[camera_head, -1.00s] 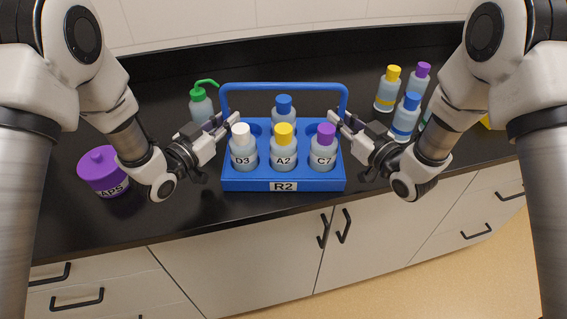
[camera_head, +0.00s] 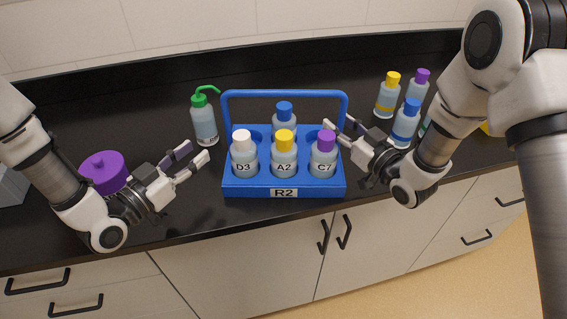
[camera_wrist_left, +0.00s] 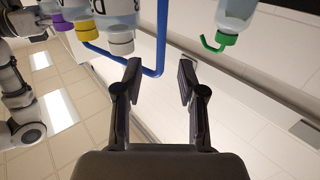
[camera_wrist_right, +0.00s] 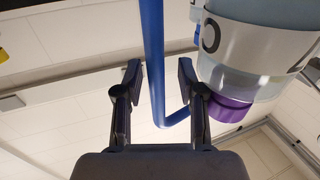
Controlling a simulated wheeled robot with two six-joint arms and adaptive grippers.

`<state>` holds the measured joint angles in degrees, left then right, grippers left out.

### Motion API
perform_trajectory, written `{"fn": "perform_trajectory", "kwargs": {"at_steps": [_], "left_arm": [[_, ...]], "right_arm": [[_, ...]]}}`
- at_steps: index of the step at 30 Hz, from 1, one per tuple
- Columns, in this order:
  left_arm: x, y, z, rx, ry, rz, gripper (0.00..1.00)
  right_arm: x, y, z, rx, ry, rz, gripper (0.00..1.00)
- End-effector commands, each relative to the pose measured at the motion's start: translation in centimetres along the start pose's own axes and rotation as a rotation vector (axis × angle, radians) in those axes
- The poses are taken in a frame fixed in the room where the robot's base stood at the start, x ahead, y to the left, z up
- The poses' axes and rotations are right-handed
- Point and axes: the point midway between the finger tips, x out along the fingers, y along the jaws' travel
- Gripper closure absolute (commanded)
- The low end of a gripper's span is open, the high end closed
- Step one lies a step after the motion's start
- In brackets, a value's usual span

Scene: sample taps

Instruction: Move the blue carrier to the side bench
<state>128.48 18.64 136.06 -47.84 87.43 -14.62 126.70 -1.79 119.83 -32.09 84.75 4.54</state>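The blue carrier (camera_head: 235,190), labelled R2, stands upright on the dark counter in the head view. It holds a white-capped D3 bottle (camera_head: 243,166), a yellow-capped A2 bottle (camera_head: 284,167), a purple-capped C7 bottle (camera_head: 323,166) and a blue-capped bottle (camera_head: 284,114) behind. My left gripper (camera_head: 199,151) is open and empty, left of the carrier and apart from it. My right gripper (camera_head: 334,124) is at the right post of the carrier's handle. In the right wrist view, the blue post (camera_wrist_right: 152,60) stands between its open fingers. No side bench is clearly identifiable.
A green-tipped wash bottle (camera_head: 204,122) stands behind my left gripper. A purple-lidded container (camera_head: 102,168) is partly hidden by my left arm. Several capped bottles, one yellow-capped (camera_head: 388,98), stand at the back right. A grey object (camera_head: 12,187) shows at the left edge.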

Motion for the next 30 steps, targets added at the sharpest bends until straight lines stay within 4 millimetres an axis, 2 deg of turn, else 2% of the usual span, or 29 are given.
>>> {"fn": "perform_trajectory", "kwargs": {"at_steps": [4,7,15,19,23,30], "left_arm": [[-0.8,0.1,0.0,0.001,0.0,0.001,0.6],[-0.8,0.1,0.0,0.002,0.0,0.002,0.6],[-0.8,0.1,0.0,0.001,0.0,0.002,0.6],[-0.8,0.1,0.0,0.001,0.0,0.002,0.6],[-0.8,0.1,0.0,0.001,0.0,0.002,0.6],[-0.8,0.1,0.0,0.001,0.0,0.002,0.6]], "right_arm": [[-0.4,0.0,0.0,0.001,0.0,0.001,0.6],[-1.7,0.1,0.1,0.003,-0.002,0.004,0.6],[-8.6,0.1,0.0,0.007,0.0,0.007,0.6],[-10.9,0.0,0.0,0.003,-0.001,0.005,0.6],[-11.9,-0.1,-0.1,0.001,0.0,0.002,0.6],[-12.0,-0.2,-0.1,-0.002,0.0,0.0,0.6]]}}
